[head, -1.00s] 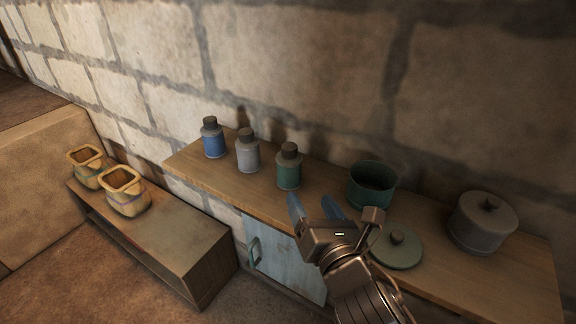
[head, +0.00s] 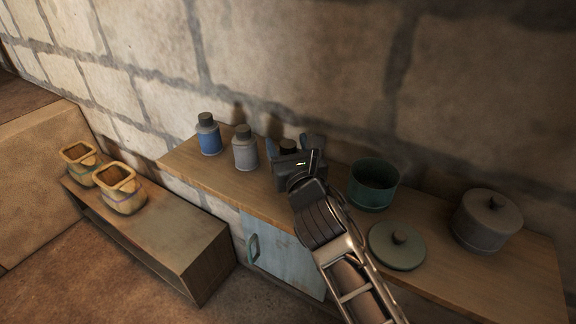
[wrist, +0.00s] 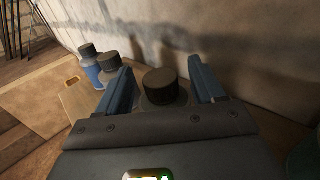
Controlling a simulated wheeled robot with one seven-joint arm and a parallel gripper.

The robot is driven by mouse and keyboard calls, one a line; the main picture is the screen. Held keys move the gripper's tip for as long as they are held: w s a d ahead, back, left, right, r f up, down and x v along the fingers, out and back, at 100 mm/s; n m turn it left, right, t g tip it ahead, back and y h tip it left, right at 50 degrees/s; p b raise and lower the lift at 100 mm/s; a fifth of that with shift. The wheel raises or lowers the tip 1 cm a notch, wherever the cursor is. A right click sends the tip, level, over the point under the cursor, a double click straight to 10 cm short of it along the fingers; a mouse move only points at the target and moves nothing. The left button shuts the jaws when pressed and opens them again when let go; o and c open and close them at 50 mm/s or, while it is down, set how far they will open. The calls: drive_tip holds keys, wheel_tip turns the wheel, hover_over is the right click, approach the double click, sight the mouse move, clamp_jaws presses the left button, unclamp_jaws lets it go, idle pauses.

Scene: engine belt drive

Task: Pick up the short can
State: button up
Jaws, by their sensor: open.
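Three cans with dark caps stand in a row on the wooden cabinet top. The blue can (head: 209,139) is at the left and the grey can (head: 245,152) beside it; both show in the wrist view, left of my gripper. The third can (head: 288,146), green in the earlier head frame, is mostly hidden behind my gripper; its dark cap (wrist: 160,84) shows between the fingers in the wrist view. I cannot tell for sure which can is the short one. My gripper (head: 292,143) is open, with one blue finger on each side of that cap, not closed on it.
A green pot (head: 373,187) stands right of my gripper, its lid (head: 397,246) lying in front. A grey lidded pot (head: 486,222) is farther right. A stone wall (head: 300,60) rises close behind. Two yellowish jars (head: 120,188) stand on a low bench at left.

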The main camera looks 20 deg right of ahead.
drive_tip(key=shift+w, duration=0.25)
drive_tip(key=shift+c, duration=0.4)
clamp_jaws()
